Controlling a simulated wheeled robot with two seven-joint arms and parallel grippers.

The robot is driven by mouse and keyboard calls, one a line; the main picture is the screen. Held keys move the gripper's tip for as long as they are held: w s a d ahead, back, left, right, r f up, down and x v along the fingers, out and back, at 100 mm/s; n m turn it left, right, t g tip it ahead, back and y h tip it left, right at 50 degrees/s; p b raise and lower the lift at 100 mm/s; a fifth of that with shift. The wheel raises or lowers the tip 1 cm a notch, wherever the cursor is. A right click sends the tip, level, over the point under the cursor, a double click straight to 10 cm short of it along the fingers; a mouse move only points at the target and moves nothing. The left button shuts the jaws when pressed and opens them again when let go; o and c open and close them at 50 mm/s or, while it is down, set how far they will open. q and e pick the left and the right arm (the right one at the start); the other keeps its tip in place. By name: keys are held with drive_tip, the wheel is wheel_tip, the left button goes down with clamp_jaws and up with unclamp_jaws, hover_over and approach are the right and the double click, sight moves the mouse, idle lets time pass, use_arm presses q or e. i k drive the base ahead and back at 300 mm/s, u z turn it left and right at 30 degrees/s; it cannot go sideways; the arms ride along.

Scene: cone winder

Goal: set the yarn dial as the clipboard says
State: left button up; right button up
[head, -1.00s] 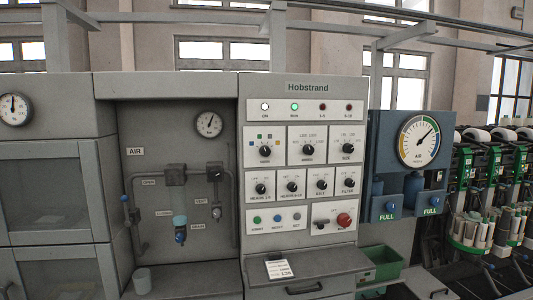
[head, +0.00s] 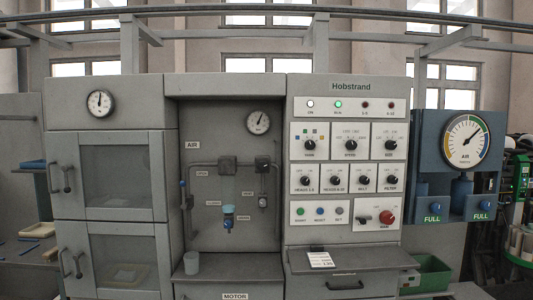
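The Hobstrand control panel (head: 350,87) stands right of centre in the head view. Its top dial row has a left dial with coloured marks, which looks like the yarn dial (head: 310,146), a middle dial (head: 351,146) and a right dial (head: 389,146). The small lettering is blurred, and I cannot read where the yarn dial points with certainty. The clipboard or white card (head: 320,259) lies on the shelf below the panel; its print is too small to read. Neither of my grippers is in view.
A lower dial row, coloured buttons and a red knob (head: 387,217) sit below. A ledge (head: 345,262) with a drawer handle juts out. A green bin (head: 432,275) stands to the right, an air gauge (head: 466,140) above it. Cabinets with glass doors (head: 115,175) stand left.

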sight(310, 144)
drive_tip(key=u, duration=0.75)
drive_tip(key=k, duration=1)
drive_tip(key=u, duration=0.3)
drive_tip(key=i, duration=1.5)
drive_tip(key=z, duration=1.65)
drive_tip(key=i, duration=0.8)
drive_tip(key=z, duration=1.05)
